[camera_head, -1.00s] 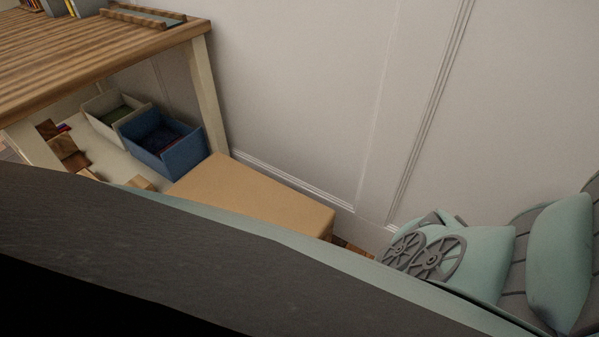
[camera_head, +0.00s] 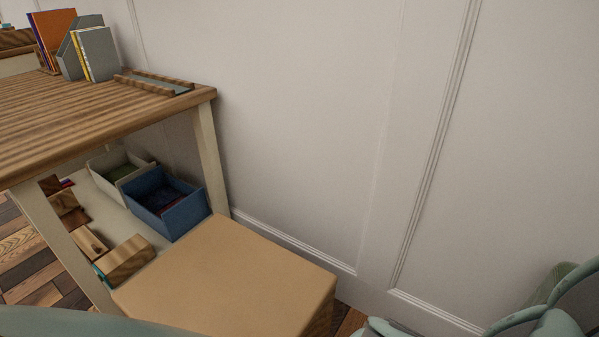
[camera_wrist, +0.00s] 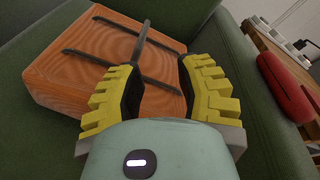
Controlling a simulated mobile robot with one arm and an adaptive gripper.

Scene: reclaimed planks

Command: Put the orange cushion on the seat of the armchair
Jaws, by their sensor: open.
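The orange cushion (camera_wrist: 70,68), blocky with dark stripes, lies on green upholstery (camera_wrist: 30,135) in the wrist view. This upholstery may be the armchair; I cannot tell whether this part is its seat. My gripper (camera_wrist: 160,78), with yellow ridged fingers, is open in front of the cushion, its fingers over the cushion's right part. I cannot tell whether they touch it. The fingers hide some of the cushion. Neither the cushion nor the green upholstery shows in the head view.
In the head view a wooden table (camera_head: 70,115) stands left, with a blue bin (camera_head: 165,205) beneath. A tan box (camera_head: 230,275) stands in front of the white wall (camera_head: 300,110). A red object (camera_wrist: 285,88) lies right in the wrist view.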

